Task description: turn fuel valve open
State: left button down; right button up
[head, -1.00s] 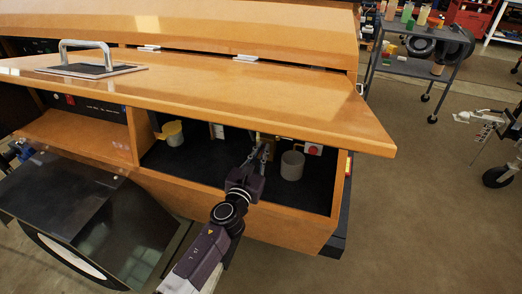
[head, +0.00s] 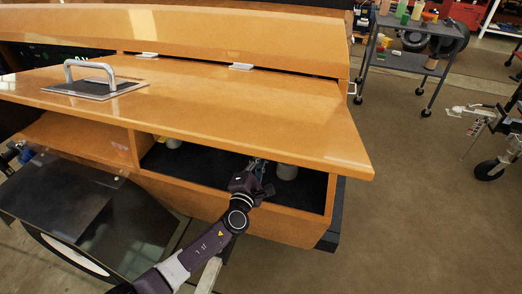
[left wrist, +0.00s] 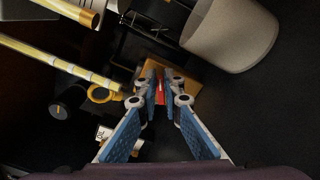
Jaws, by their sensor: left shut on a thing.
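The fuel valve appears to be the small red handle (left wrist: 160,92) between my left fingertips in the left wrist view, in front of a tan block or plate (left wrist: 183,82). My left gripper (left wrist: 159,84) is shut on this red handle. In the head view my left gripper (head: 258,166) reaches under the raised wooden lid into the open compartment, and the lid hides the valve there. The handle's exact angle cannot be told, as the fingers cover most of it. My right gripper is in neither view.
A grey cylindrical cup (left wrist: 232,30) stands close beside the fingers. A yellow striped rod (left wrist: 60,62) and a yellow ring (left wrist: 102,93) lie on the other side. The wooden lid (head: 230,110) overhangs the compartment. A grey cart (head: 410,62) stands at the back right.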

pick_arm(q)
jog(key=m+p, duration=0.1)
jog(key=m, duration=0.1)
jog(key=m+p, duration=0.1)
jog(key=m, duration=0.1)
jog(key=shift+d+f+m, duration=0.1)
jog(key=shift+f+m, duration=0.2)
jog(key=shift+f, duration=0.05)
jog(key=shift+f+m, duration=0.15)
jog(key=shift+m, duration=0.35)
jog(key=shift+f, duration=0.1)
jog(key=c, duration=2.1)
grip_release()
jog(key=shift+s, duration=0.1)
jog(key=v, duration=1.2)
